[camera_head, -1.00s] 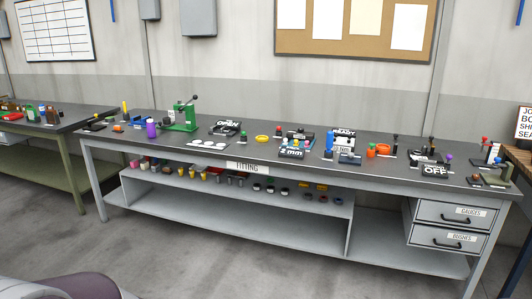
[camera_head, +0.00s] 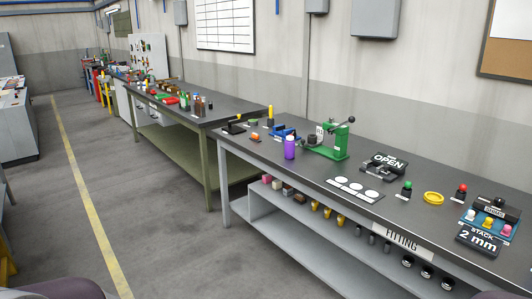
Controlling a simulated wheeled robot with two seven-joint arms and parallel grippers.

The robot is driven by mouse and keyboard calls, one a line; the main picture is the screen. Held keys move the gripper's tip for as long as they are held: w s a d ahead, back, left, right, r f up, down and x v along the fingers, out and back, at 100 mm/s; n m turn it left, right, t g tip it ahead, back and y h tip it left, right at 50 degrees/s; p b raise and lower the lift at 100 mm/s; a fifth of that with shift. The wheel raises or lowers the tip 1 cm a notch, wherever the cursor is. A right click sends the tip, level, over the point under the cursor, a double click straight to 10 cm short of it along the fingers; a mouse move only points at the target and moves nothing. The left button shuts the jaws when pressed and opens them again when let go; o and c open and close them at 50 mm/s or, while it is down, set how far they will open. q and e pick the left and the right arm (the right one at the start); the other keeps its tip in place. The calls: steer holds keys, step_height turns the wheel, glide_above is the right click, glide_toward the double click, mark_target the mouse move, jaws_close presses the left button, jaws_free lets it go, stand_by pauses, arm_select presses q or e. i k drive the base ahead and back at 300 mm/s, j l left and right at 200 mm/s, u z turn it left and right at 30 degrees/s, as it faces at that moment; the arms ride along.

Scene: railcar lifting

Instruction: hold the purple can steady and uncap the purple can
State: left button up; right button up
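The purple can (camera_head: 290,148) stands upright near the front left part of the dark fitting bench top (camera_head: 310,174). Its upper end looks lighter, but the cap is too small to make out clearly. A green press with a lever (camera_head: 328,143) stands just right of it and slightly behind. Neither of my grippers is in view, and nothing touches the can.
The bench front carries a FITTING label (camera_head: 402,242), with small parts on the shelf below. A second bench (camera_head: 200,108) stands behind left. Open floor with a yellow line (camera_head: 88,205) lies left.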

mark_target(289, 146)
steer(key=i+j+u, duration=0.15)
steer(key=i+u, duration=0.2)
steer(key=i, duration=0.5)
steer(key=i+u, duration=0.35)
steer(key=i, duration=0.5)
steer(key=i+z, duration=0.45)
steer(key=i+j+z, duration=0.15)
steer(key=i+z, duration=0.3)
steer(key=i+j+z, duration=0.3)
steer(key=i+z, duration=0.15)
